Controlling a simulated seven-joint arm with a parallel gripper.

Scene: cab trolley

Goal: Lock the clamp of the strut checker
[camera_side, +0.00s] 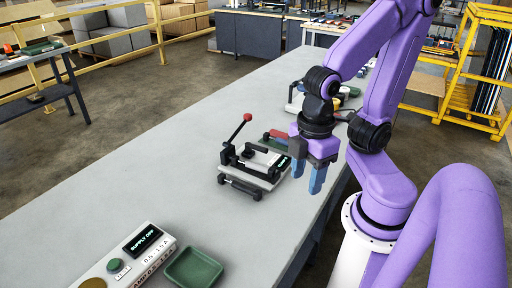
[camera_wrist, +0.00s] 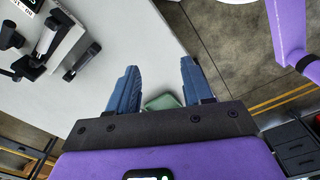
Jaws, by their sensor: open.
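The strut checker (camera_side: 262,176) sits on the grey bench, left of my gripper in the side view. It has a pale plate, black clamp parts and a small lit display whose text is too small to read. Its clamp lever (camera_side: 238,136) stands raised and tilted, with a red knob (camera_side: 247,117) at the top. My gripper (camera_side: 307,176) points down, open and empty, to the right of the checker and apart from it. In the wrist view the checker (camera_wrist: 57,42) is at the upper left, partly cut off, outside the open blue fingers (camera_wrist: 160,88).
A supply box (camera_side: 150,262) reading "SUPPLY OFF" and a green tray (camera_side: 194,268) stand at the front of the bench (camera_side: 130,180). Coloured-handled items (camera_side: 278,136) lie just behind the checker. The bench left of the checker is clear.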

